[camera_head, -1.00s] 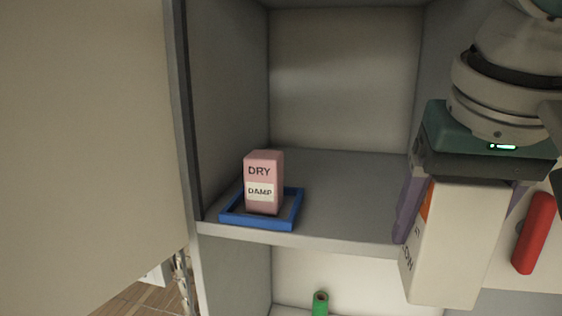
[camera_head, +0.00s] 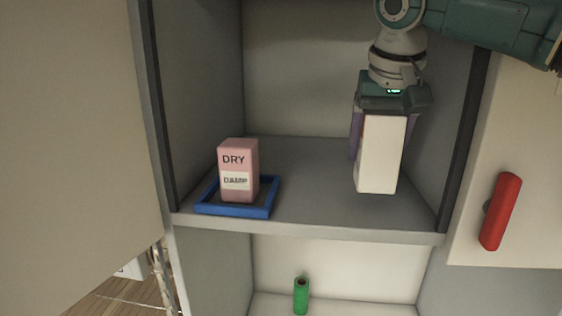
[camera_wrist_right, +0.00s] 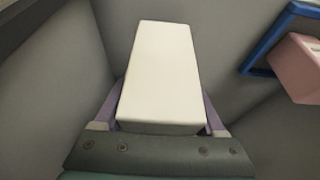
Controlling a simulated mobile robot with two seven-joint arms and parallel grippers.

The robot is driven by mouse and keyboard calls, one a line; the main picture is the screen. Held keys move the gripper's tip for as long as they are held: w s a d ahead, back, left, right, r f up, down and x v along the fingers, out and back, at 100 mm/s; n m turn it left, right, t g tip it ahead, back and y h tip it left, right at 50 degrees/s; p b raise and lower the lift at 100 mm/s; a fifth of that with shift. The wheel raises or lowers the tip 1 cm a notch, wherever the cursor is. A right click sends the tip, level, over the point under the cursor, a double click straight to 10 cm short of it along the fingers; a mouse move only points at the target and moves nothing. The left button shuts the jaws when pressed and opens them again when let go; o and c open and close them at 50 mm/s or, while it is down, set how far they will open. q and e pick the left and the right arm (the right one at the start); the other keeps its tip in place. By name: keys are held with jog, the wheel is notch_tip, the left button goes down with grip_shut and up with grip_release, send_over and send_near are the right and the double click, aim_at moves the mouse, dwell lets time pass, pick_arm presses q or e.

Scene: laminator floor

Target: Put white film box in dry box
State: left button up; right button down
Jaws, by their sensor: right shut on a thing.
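The white film box (camera_head: 380,155) is a tall white carton inside the grey cabinet compartment, on its right side. My right gripper (camera_head: 382,120) comes from above and is shut on it. In the right wrist view the white film box (camera_wrist_right: 162,75) sits between the purple fingers of my right gripper (camera_wrist_right: 160,118). The box is upright, with its lower end at or just above the shelf; I cannot tell if it touches. The cabinet shelf (camera_head: 310,200) is likely the dry box's floor, but no label on the cabinet shows. My left gripper is not in view.
A pink box marked DRY and DAMP (camera_head: 238,165) stands in a blue tray (camera_head: 240,211) on the shelf's left. An open door (camera_head: 70,130) is at left. A red handle (camera_head: 500,212) is at right. A green cylinder (camera_head: 301,296) stands below. The middle shelf is clear.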

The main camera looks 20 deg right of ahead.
aim_at(379, 118)
jog(key=shift+w+d+f, duration=0.1)
jog(key=shift+f, duration=1.6)
jog(key=shift+f, duration=0.1)
grip_release()
jog(key=shift+r, duration=4.15)
